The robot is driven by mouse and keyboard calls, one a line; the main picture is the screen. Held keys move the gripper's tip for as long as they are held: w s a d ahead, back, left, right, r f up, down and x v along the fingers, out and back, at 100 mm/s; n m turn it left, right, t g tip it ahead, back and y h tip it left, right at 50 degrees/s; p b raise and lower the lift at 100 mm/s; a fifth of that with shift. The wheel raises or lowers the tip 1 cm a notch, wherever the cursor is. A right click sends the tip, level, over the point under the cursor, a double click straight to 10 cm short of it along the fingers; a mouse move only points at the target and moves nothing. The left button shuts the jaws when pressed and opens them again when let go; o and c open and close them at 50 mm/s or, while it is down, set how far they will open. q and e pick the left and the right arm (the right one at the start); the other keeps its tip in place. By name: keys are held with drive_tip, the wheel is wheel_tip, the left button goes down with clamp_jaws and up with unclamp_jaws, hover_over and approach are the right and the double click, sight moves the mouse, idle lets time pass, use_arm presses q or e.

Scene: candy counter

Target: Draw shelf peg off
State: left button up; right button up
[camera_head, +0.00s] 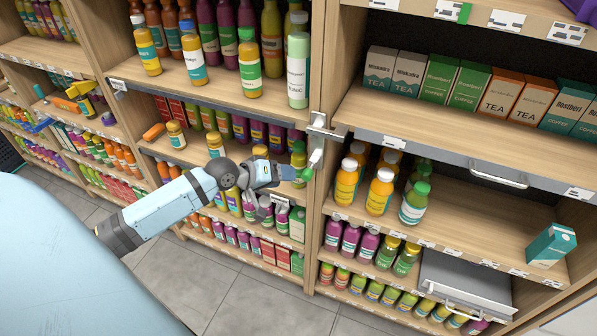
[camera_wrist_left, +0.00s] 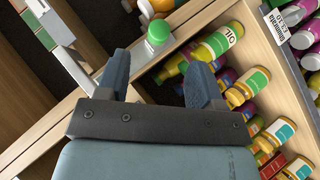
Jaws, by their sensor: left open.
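A round green knob (camera_wrist_left: 158,33), which looks like the shelf peg's head, sits on a pale base at the wooden upright in the left wrist view. It also shows as a small green spot in the head view (camera_head: 306,173). Above it in the head view, a metal bracket (camera_head: 320,126) with a pale lever is fixed to the upright. My left gripper (camera_head: 288,172) is at the upright, close to the knob. Its two blue-grey fingers (camera_wrist_left: 158,75) are open and empty, with the knob just beyond the tips. My right gripper is not in view.
The shelf (camera_head: 455,157) right of the upright has a grey front with a handle (camera_head: 498,175) and carries boxes. Bottles (camera_head: 380,190) stand below it, right of the upright. Bottles (camera_wrist_left: 217,42) also crowd close to the gripper. A grey drawer (camera_head: 465,280) is lower right.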

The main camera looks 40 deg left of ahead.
sight(305, 178)
use_arm(q)
drive_tip(key=p+x, duration=0.1)
drive_tip(key=x, duration=0.6)
drive_tip(key=shift+w+d, duration=0.1)
drive_tip(key=shift+w, duration=0.05)
drive_tip(key=shift+c, duration=0.2)
drive_tip(key=c, duration=1)
